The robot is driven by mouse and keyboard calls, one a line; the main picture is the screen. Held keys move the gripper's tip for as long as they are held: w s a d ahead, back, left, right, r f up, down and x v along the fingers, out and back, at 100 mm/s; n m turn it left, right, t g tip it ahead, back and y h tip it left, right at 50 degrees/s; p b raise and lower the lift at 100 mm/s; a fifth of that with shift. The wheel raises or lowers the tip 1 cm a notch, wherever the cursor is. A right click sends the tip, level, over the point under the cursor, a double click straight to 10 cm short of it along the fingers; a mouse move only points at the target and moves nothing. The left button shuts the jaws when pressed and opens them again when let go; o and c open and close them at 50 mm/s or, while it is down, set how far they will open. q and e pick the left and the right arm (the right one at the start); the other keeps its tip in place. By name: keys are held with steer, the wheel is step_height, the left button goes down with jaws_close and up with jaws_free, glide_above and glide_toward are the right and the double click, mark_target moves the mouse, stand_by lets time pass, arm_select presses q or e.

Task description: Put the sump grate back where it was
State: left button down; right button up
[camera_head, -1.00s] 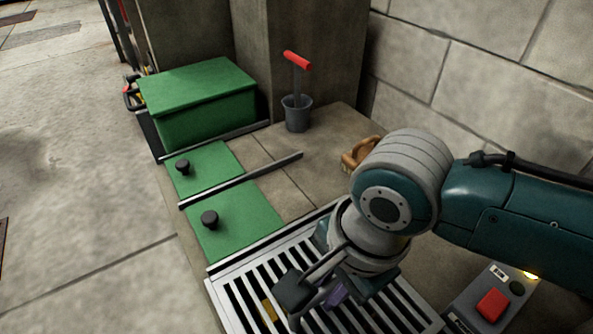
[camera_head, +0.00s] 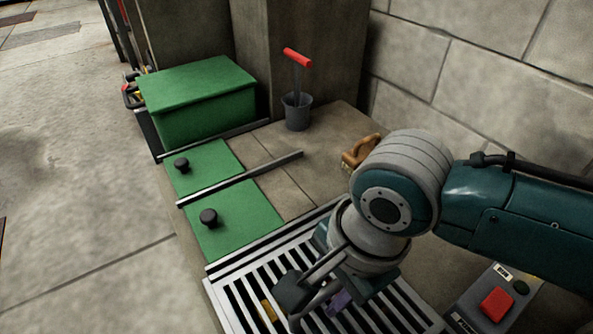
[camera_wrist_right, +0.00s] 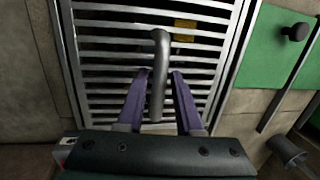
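The sump grate (camera_head: 252,306), a pale metal frame with parallel bars, lies at the bottom of the head view, partly covered by my right arm. In the wrist view the grate (camera_wrist_right: 110,68) fills the upper middle. A grey bar handle (camera_wrist_right: 159,65) stands up from it. My right gripper (camera_wrist_right: 160,73) has its two purple fingers apart, one on each side of the handle, with visible gaps. In the head view my right gripper (camera_head: 338,300) is low over the grate, its fingers mostly hidden. I cannot tell whether the grate sits flush. My left gripper is not in view.
Green panels with black knobs (camera_head: 208,217) lie beyond the grate, near a green box (camera_head: 205,105). A bucket with a red-handled tool (camera_head: 297,112) and a wooden brush (camera_head: 360,150) stand by the wall. A red-button control box (camera_head: 495,304) is at right. Something yellow (camera_wrist_right: 185,28) shows through the bars.

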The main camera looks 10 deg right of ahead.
steer(key=shift+o, duration=1.3)
steer(key=shift+s, duration=0.1)
steer(key=s+r+n+p, duration=0.2)
steer(key=r+n+p, duration=0.1)
steer(key=r+p, duration=1.1)
steer(key=s+r+n+t+y+p, duration=0.1)
steer(key=s+r+n+p, duration=0.15)
steer(key=r+p, duration=1.1)
steer(key=s+r+n+p, duration=0.2)
steer(key=r+n+p, duration=0.1)
steer(key=r+p, duration=1.15)
steer(key=s+d+r+n+h+p, duration=0.1)
steer(key=s+d+r+n+p, duration=0.15)
steer(key=r+p, duration=0.8)
steer(key=s+d+r+n+t+p, duration=0.15)
steer(key=d+r+p, duration=0.4)
steer(key=r, duration=0.85)
steer(key=s+d+r+n+h+p, duration=0.1)
steer(key=s+r+n+p, duration=0.15)
steer(key=r+p, duration=0.85)
step_height(320, 180, up, 37)
steer(key=n+p, duration=0.1)
steer(key=p, duration=3.4)
steer(key=shift+w+d+r, duration=0.15)
steer(key=shift+w+d, duration=0.05)
steer(key=shift+w, duration=0.25)
